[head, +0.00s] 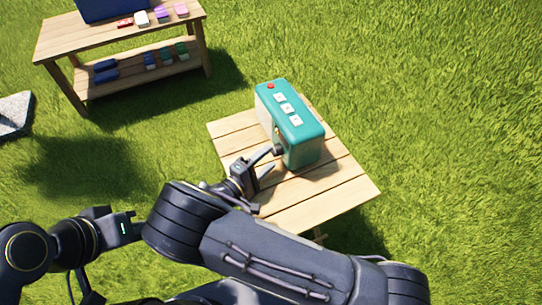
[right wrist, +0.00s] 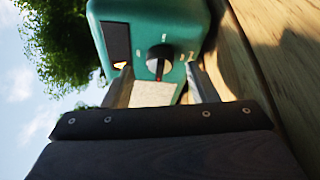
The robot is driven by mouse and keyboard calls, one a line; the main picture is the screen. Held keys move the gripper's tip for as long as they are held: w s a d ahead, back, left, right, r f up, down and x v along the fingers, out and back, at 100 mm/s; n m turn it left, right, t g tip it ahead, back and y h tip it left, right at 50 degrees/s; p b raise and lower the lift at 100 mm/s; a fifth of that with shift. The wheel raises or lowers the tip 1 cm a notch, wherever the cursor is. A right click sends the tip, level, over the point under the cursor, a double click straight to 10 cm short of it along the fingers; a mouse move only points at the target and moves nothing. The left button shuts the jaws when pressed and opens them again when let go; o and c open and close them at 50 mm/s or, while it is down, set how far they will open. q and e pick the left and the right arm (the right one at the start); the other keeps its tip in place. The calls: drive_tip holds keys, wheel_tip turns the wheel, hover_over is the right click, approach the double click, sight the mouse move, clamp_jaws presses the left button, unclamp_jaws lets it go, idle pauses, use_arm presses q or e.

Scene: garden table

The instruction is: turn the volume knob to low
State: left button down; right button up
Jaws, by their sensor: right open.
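A teal radio (head: 297,128) stands on a small wooden table (head: 335,188). It has a red button and several white buttons on top. Its dark round volume knob (head: 278,149) is on the side facing my right gripper (head: 270,159). My left gripper's fingers are not visible.
A larger wooden table (head: 55,43) with a shelf stands at the upper left, holding a blue box (head: 108,8) and several small coloured items. A grey stone slab (head: 14,115) lies at the left edge. Grass around the small table is clear.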

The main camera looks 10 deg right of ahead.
sight(276, 151)
drive_tip(key=shift+x, duration=1.05)
drive_tip(key=shift+c, duration=0.3)
drive_tip(key=c, duration=0.9)
